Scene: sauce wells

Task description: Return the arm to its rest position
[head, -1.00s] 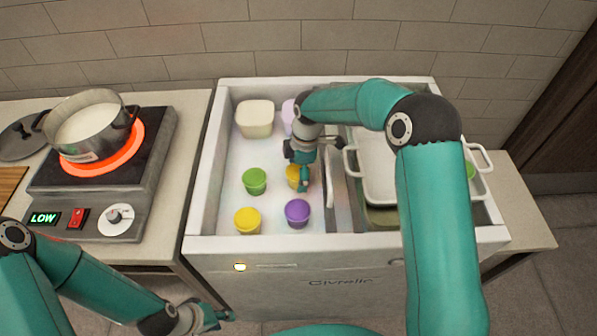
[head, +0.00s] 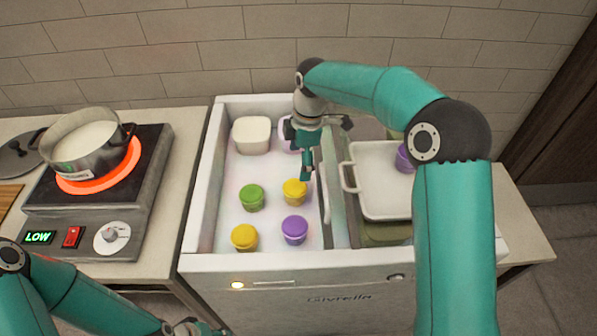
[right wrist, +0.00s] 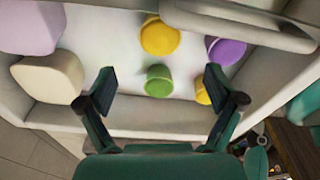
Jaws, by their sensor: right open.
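My right arm reaches in from the right of the head view. Its gripper (head: 305,165) hangs over the left bay of the white chest (head: 202,215), above and clear of the cup lids. In the right wrist view the two fingers of the gripper (right wrist: 159,84) are spread wide with nothing held. Below it are a green cup (head: 252,198), two yellow cups (head: 295,192) (head: 244,237) and a purple cup (head: 294,230), all upright. My left gripper (head: 196,328) is low at the bottom edge and partly cut off, so its fingers are unclear.
A white tray (head: 376,205) with a purple cup (head: 404,160) sits over the chest's right bay, partly behind my right arm. A cream tub (head: 251,135) stands at the back left. A pot (head: 82,146) sits on a glowing burner (head: 98,180) left of the chest.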

